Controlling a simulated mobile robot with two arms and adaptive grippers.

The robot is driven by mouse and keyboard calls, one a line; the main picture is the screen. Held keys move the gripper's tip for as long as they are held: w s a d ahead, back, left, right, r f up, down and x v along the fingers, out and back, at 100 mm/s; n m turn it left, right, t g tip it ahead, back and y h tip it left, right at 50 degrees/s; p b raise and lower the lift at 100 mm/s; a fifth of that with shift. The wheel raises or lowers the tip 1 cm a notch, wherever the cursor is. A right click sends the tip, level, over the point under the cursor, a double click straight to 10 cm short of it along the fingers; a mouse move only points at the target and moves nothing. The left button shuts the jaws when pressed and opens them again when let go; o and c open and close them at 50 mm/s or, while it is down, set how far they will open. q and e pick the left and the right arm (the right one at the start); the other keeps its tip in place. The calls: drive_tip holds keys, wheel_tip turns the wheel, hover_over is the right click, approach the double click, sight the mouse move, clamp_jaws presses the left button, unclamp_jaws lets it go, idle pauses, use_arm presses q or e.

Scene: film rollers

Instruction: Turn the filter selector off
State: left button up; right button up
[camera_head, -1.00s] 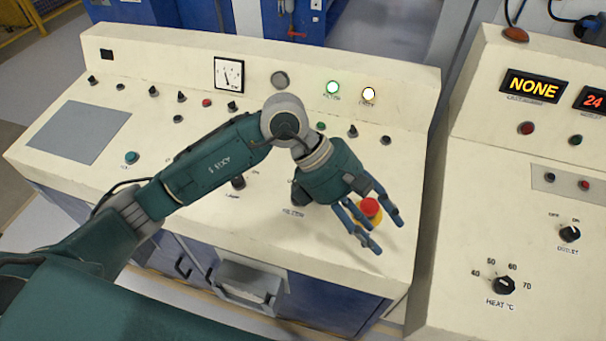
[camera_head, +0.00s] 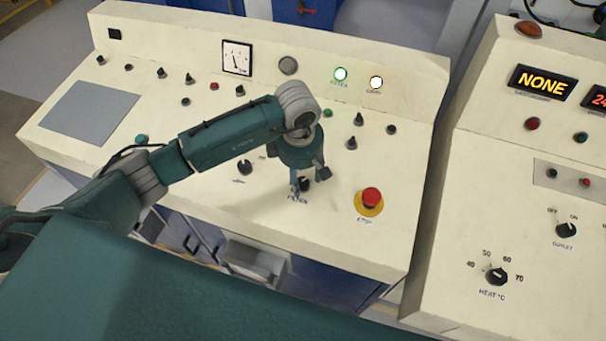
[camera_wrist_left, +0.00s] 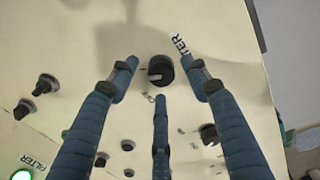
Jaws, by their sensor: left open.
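The filter selector (camera_head: 304,184) is a small black knob on the sloping cream panel, with the FILTER label just below it. It also shows in the left wrist view (camera_wrist_left: 160,69), with an OFF mark beside it. My left gripper (camera_head: 308,179) points down over the selector, its blue fingers open. In the left wrist view the fingertips (camera_wrist_left: 160,64) stand on both sides of the knob, with a third finger below; I cannot tell whether any touches it. The green FILTER lamp (camera_head: 340,74) is lit. My right gripper is not in view.
A red emergency stop button (camera_head: 371,197) on a yellow base stands right of the selector. Another black knob (camera_head: 245,167) is to its left. Several small knobs and buttons lie behind. A second console (camera_head: 520,220) stands at the right across a gap.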

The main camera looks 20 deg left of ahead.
use_arm(q)
drive_tip(key=shift+f, duration=0.6)
drive_tip(key=c, duration=1.1)
drive_tip(key=shift+c, duration=0.2)
drive_tip(key=shift+f+n+b, duration=0.2)
drive_tip(key=shift+n+b, duration=0.9)
drive_tip(key=shift+b, duration=0.05)
drive_tip(key=n+b, duration=0.3)
drive_tip(key=shift+w+d, duration=0.1)
drive_tip(key=n+b, duration=0.2)
drive_tip(key=n, duration=0.1)
drive_tip(key=shift+r+n+b, duration=0.1)
drive_tip(key=shift+n+b, duration=0.25)
drive_tip(key=shift+n, duration=0.05)
drive_tip(key=shift+r+n+b, duration=0.15)
drive_tip(key=shift+n+b, duration=0.75)
drive_tip(key=shift+n, duration=0.5)
drive_tip(key=shift+w+r, duration=0.1)
